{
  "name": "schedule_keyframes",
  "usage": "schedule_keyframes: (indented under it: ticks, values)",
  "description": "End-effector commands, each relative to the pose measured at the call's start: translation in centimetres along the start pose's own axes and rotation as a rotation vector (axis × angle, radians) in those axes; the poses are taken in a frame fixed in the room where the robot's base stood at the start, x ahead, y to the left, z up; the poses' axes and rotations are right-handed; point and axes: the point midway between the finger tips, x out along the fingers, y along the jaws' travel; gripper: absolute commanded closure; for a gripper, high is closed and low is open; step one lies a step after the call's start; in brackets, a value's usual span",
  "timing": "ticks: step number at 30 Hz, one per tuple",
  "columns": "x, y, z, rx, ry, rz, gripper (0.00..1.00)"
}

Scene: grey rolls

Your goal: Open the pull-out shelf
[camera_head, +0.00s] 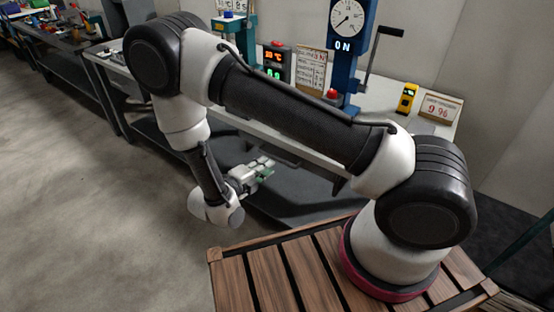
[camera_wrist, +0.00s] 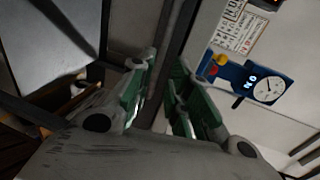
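The pull-out shelf seems to be the dark panel under the workbench (camera_head: 233,120), with a dark bar (camera_head: 300,160) along its front. My arm hides much of it. My gripper (camera_head: 266,167) is low in front of the bench, beside the left end of this bar. In the wrist view, my gripper's green-padded fingers (camera_wrist: 160,85) stand apart. A dark bar (camera_wrist: 180,30) runs between or just behind them. I cannot tell whether the fingers touch it.
On the bench stand a blue press with a dial (camera_head: 347,22), a red button (camera_head: 332,94), a display box (camera_head: 276,62), a yellow meter (camera_head: 406,97) and a price card (camera_head: 440,108). A slatted wooden platform (camera_head: 262,282) lies below my arm. Open floor (camera_head: 90,220) is at left.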

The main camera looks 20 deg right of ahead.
Motion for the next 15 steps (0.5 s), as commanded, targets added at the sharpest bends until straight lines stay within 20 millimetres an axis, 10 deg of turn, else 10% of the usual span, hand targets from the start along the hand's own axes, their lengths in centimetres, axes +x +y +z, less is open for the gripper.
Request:
schedule_keyframes:
  ticks: [15]
  values:
    - [7.1, 0.0, -0.1, 0.0, 0.001, 0.0, 0.81]
